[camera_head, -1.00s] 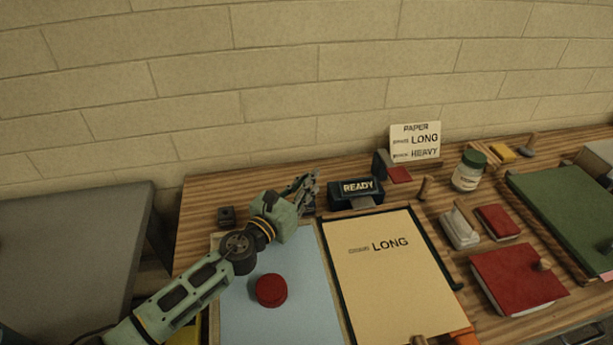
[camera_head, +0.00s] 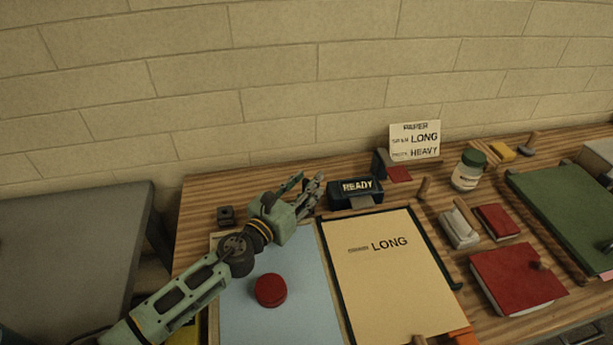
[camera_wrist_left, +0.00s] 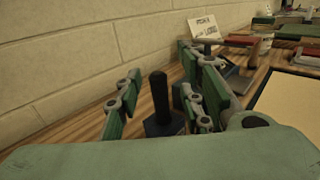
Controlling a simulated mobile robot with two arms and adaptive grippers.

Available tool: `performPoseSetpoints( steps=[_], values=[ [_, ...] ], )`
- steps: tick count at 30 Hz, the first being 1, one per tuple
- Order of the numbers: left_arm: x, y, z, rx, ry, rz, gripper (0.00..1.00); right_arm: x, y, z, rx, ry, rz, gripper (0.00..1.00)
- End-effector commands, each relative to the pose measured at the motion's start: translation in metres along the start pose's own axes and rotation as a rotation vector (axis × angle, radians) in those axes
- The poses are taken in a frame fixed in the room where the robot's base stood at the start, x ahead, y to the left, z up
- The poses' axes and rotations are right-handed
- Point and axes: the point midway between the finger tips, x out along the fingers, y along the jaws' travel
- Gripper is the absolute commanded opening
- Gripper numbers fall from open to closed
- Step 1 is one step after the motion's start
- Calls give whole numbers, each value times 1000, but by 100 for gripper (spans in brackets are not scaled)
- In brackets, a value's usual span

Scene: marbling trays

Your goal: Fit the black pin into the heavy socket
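My left gripper (camera_head: 306,188) is at the back of the table, left of the READY box. Its fingers are spread. In the left wrist view a black pin (camera_wrist_left: 159,94) stands upright in a dark base (camera_wrist_left: 165,124), between the open fingers (camera_wrist_left: 160,92), with a gap on each side. In the head view the pin and its base are hidden by the gripper. A small dark block (camera_head: 226,213) sits on the wood left of the gripper; I cannot tell whether it is a socket. No label on either base is readable. My right gripper is out of view.
The dark READY box (camera_head: 356,197) is just right of the gripper. A sign (camera_head: 414,141) reading PAPER, LONG, HEAVY stands behind it. In front are a pale blue tray (camera_head: 310,300) with a red knob (camera_head: 270,290) and a LONG sheet (camera_head: 385,285). The brick wall is close behind.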

Motion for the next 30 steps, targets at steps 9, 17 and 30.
performPoseSetpoints(
  steps=[9,17,30],
  values=[
    [-67,0,-6,0,11,2,36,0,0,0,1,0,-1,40],
    [-106,0,-3,0,6,2,36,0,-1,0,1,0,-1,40],
    [-113,1,-1,2,2,2,36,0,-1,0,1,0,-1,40]
  ],
)
